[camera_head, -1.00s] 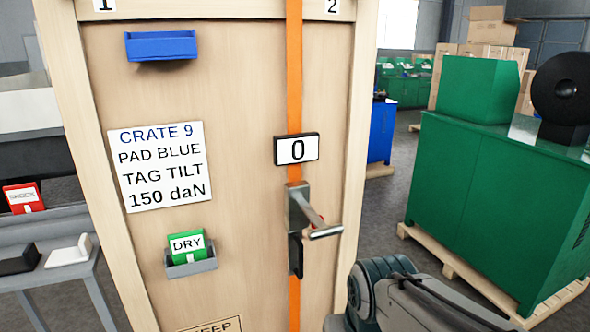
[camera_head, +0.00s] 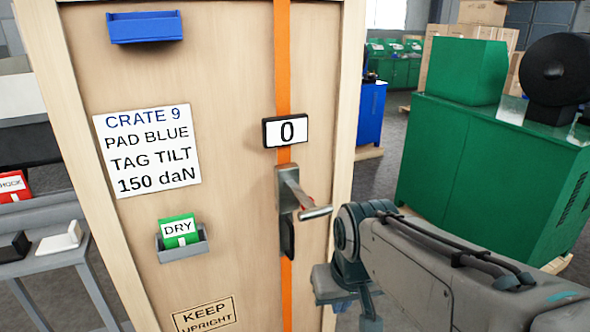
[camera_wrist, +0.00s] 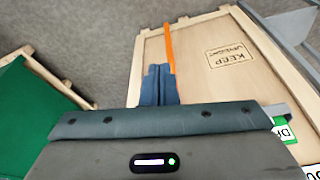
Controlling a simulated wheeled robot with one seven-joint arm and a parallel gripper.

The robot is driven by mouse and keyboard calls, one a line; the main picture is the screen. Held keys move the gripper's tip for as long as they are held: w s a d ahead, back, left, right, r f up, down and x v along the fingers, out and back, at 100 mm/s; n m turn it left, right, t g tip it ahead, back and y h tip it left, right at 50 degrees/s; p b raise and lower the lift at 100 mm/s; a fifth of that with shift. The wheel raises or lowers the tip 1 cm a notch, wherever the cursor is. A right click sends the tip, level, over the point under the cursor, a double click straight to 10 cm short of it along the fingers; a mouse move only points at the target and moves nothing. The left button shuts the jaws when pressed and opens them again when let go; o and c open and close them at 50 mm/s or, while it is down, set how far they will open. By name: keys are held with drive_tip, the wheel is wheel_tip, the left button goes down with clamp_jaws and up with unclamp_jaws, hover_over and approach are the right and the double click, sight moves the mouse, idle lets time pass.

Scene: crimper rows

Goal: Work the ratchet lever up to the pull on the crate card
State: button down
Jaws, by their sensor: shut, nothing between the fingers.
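The crate card (camera_head: 147,150) on the wooden crate reads CRATE 9, PAD BLUE, TAG TILT, 150 daN. The orange strap (camera_head: 283,60) runs down the crate front and shows in the wrist view (camera_wrist: 169,48). The strap's readout (camera_head: 285,131) shows 0. Below it is the metal ratchet (camera_head: 287,180), its lever (camera_head: 315,212) sticking out to the right. In the wrist view my gripper (camera_wrist: 158,72) has its fingers together with nothing between them, pointing along the crate front near the strap. My forearm and wrist are right of and below the lever, apart from it.
A green DRY tag (camera_head: 179,230) sits in a grey holder (camera_head: 184,249). The blue holder (camera_head: 145,27) above looks empty. At left, a grey bench bears a red SHOCK tag (camera_head: 14,187), a black block (camera_head: 13,247) and a white block (camera_head: 60,238). A green cabinet (camera_head: 480,180) stands right.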

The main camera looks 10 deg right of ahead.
drive_tip(key=w+r+n+p, duration=0.2)
drive_tip(key=w+r+p, duration=0.1)
drive_tip(key=w+r, duration=1.7)
drive_tip(key=shift+d+r+n+y, duration=0.3)
drive_tip(key=shift+d+r+n, duration=0.1)
drive_tip(key=shift+r, duration=0.35)
hover_over(313, 208)
drive_tip(key=x, duration=0.3)
drive_tip(key=s+x, duration=0.1)
drive_tip(key=x, duration=0.5)
drive_tip(key=shift+s+d+f, duration=0.3)
drive_tip(key=shift+s+f, duration=0.05)
drive_tip(key=shift+f, duration=0.05)
drive_tip(key=f, duration=0.1)
drive_tip(key=s+f, duration=0.1)
drive_tip(key=shift+s+d+f, duration=0.15)
drive_tip(key=shift+s+f, duration=0.05)
drive_tip(key=shift+f, duration=0.1)
drive_tip(key=shift+s+f, duration=0.15)
drive_tip(key=shift+f, duration=0.35)
